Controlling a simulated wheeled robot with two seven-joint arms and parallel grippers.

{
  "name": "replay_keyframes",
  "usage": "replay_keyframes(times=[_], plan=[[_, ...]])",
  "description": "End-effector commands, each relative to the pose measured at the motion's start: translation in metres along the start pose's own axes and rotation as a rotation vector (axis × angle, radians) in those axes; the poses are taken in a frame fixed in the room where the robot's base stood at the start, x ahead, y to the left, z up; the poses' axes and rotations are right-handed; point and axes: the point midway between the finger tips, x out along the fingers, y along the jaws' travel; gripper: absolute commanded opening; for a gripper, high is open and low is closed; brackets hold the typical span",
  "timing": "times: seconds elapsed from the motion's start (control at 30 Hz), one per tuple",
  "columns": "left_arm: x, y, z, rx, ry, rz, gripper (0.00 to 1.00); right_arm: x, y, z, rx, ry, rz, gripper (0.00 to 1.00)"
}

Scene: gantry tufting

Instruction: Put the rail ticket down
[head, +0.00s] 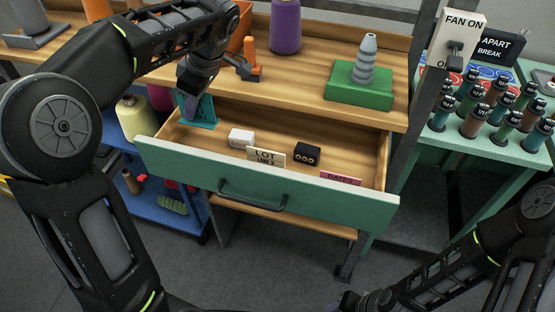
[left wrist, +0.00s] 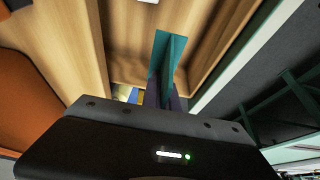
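A teal card, which I take to be the rail ticket (head: 203,112), is at the left end of the open drawer (head: 190,159). My left gripper (head: 187,101) reaches down over that end and is shut on the card. In the left wrist view the teal card (left wrist: 163,50) sticks out past the fingertips (left wrist: 166,92), with the drawer floor beyond it. I cannot tell whether the card touches the drawer floor. My right arm is at the lower right of the head view; its gripper (head: 350,301) is at the bottom edge, too cut off to read.
The drawer also holds a white block (head: 241,137), a "LOT" card (head: 266,157), a black block (head: 307,154) and a pink card (head: 341,178). An orange object (head: 252,60) and a green block with a grey cone (head: 359,88) stand on the bench above. The drawer's middle floor has bare patches.

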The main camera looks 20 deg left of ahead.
Motion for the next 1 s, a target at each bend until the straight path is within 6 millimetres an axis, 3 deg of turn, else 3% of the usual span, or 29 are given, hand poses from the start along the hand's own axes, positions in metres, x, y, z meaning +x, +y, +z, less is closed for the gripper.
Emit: replay_keyframes(times=[0.47,0.83,1.0], plan=[[0.001,0.001,0.002,0.007,0.001,0.002,0.0,0.001,0.0,-0.001,-0.001,0.002,-0.001,0.33],[0.05,0.001,0.022,0.009,0.001,-0.001,0.0,0.0,0.0,-0.001,-0.001,0.002,-0.001,0.33],[0.058,0.002,0.025,0.005,0.001,0.003,0.0,0.0,0.0,-0.001,-0.001,0.002,-0.001,0.33]])
